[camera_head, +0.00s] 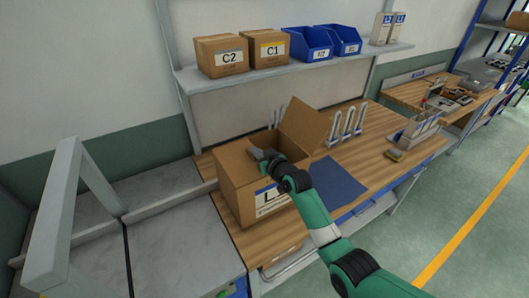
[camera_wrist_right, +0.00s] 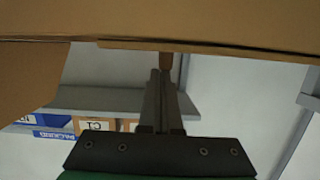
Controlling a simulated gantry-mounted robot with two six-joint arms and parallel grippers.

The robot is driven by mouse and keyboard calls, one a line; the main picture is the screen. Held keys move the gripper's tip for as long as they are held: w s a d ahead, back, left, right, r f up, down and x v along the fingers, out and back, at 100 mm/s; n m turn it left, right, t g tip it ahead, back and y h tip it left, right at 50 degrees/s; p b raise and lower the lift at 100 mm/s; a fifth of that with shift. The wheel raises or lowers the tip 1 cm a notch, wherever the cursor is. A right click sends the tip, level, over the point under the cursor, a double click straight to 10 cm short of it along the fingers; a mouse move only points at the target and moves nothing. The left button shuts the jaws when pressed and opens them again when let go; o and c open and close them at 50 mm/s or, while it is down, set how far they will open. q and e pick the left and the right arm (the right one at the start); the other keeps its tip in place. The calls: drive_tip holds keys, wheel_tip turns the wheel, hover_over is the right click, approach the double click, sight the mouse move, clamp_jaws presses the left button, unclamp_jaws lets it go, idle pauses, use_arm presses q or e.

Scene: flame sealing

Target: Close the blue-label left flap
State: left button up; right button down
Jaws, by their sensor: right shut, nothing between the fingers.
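An open brown carton (camera_head: 237,190) stands on the wooden bench, with a label marked L and a blue band (camera_head: 269,199) on its front. One flap (camera_head: 306,123) stands up and tilts outward at its right rear. I cannot make out a separate left flap. My right gripper (camera_head: 257,154) is shut and empty at the carton's top, left of the raised flap. In the right wrist view, the closed fingers (camera_wrist_right: 165,70) point at a cardboard panel (camera_wrist_right: 210,32) across the top. I cannot tell if they touch it. My left gripper is not in view.
A blue mat (camera_head: 335,184) lies right of the carton. White looped items (camera_head: 345,127) stand behind it. A shelf (camera_head: 290,72) above holds the C2 (camera_head: 221,56) and C1 (camera_head: 262,48) boxes and blue bins (camera_head: 308,44). A grey frame (camera_head: 62,200) stands left.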

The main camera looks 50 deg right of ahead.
idle(0.4)
wheel_tip(320, 180, up, 4)
drive_tip(key=p, duration=0.4)
drive_tip(key=shift+r, duration=0.25)
drive_tip(key=p+v, duration=0.1)
drive_tip(key=v, duration=0.9)
drive_tip(key=shift+f+p, duration=0.3)
drive_tip(key=shift+a, duration=0.15)
